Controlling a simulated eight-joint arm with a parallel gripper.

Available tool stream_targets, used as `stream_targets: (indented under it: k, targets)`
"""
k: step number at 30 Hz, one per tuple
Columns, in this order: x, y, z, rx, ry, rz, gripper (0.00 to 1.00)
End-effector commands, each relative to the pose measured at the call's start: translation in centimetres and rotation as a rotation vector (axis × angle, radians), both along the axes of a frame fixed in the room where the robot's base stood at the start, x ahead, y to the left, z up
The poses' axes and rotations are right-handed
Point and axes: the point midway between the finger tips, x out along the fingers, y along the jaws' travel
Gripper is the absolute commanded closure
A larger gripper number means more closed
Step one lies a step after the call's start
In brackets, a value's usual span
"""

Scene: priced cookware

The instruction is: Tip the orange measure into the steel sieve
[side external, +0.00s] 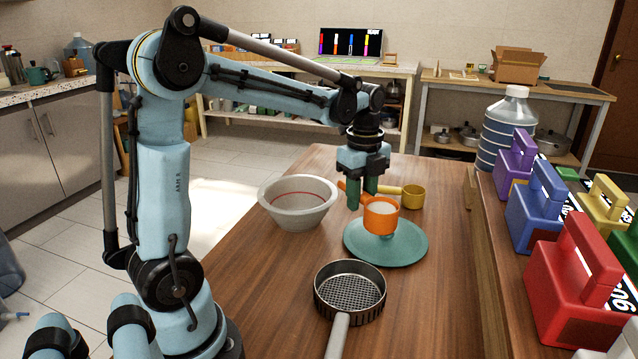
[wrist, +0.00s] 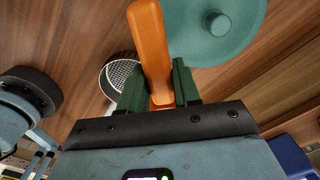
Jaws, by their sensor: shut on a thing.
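The orange measure (side external: 380,218) is upright with pale contents near its rim. It appears above the teal lid in the side external view; the gap beneath it is hard to judge. My gripper (side external: 360,196) is shut on its handle, whose orange bar (wrist: 152,50) runs between the green fingers (wrist: 159,88) in the wrist view. The measure's cup is not visible there. The steel sieve (side external: 350,284) rests on the table nearer the side camera, with its pale handle toward that camera. It shows partly behind the handle in the wrist view (wrist: 118,75).
The round teal lid (side external: 410,254) lies on the table. A white bowl (side external: 298,204) with a red line stands to the left. A yellow measure (side external: 413,197) sits behind. Coloured boxes (side external: 575,275) line a raised ledge on the right. Bare wood surrounds the sieve.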

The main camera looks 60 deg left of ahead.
Motion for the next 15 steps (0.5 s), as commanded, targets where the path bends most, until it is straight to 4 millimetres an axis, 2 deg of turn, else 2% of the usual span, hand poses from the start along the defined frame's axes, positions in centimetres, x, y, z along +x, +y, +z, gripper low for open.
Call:
stream_targets:
  k: [15]
  targets:
    - [0.3,4.2,-1.8,0.0,0.0,-0.468,1.0]
